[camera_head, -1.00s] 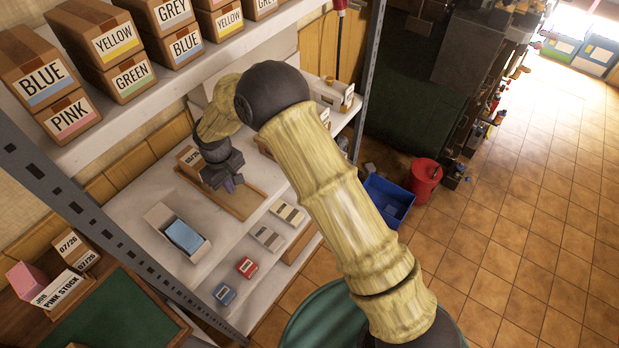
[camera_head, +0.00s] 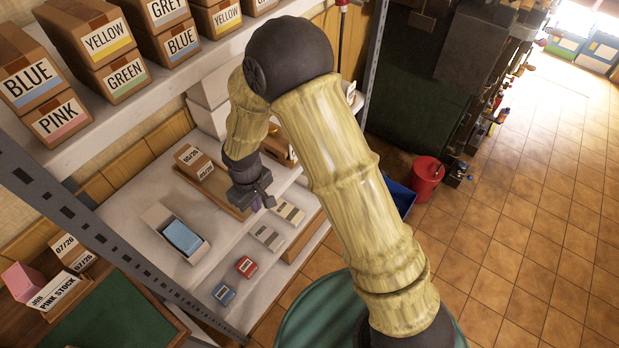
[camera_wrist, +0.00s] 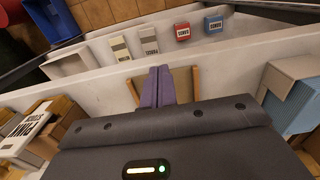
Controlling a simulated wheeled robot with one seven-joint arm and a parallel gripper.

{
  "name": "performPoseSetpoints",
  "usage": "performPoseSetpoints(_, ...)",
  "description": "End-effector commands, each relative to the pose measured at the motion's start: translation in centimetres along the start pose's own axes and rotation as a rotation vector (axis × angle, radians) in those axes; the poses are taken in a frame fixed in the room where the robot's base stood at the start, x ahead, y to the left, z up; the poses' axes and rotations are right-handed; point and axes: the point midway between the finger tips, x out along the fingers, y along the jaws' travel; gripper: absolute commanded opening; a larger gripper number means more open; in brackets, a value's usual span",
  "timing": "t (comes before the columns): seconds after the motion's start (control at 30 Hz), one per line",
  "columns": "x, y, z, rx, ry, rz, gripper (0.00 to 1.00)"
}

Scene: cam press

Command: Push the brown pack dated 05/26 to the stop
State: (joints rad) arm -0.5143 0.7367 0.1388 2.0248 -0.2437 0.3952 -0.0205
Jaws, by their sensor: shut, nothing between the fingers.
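The brown pack dated 05/26 (camera_head: 194,161) sits at the back end of a shallow wooden tray (camera_head: 226,203) on the lower shelf. Its date labels face up and forward. My gripper (camera_head: 257,203) is shut and empty, over the front part of the tray, apart from the pack. In the wrist view its purple fingers (camera_wrist: 157,88) point down between the tray's wooden rails (camera_wrist: 195,84). I cannot make out the pack in the wrist view, nor a distinct stop in either view.
A white box with a blue pack (camera_head: 181,236) stands left of the tray. Small red (camera_head: 246,266), blue (camera_head: 223,293) and pale boxes (camera_head: 267,236) line the shelf's front. An upper shelf (camera_head: 150,103) with colour-labelled cartons overhangs the back. A metal post (camera_head: 75,215) stands at left.

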Motion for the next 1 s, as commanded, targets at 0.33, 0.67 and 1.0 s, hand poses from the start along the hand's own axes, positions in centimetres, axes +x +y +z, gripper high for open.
performPoseSetpoints(0.33,-2.9,0.1,2.7,0.001,0.005,0.002,0.00)
performPoseSetpoints(0.67,-8.2,0.1,2.7,0.002,0.004,0.002,0.00)
performPoseSetpoints(1.0,-10.5,2.7,5.3,0.114,0.025,0.014,0.00)
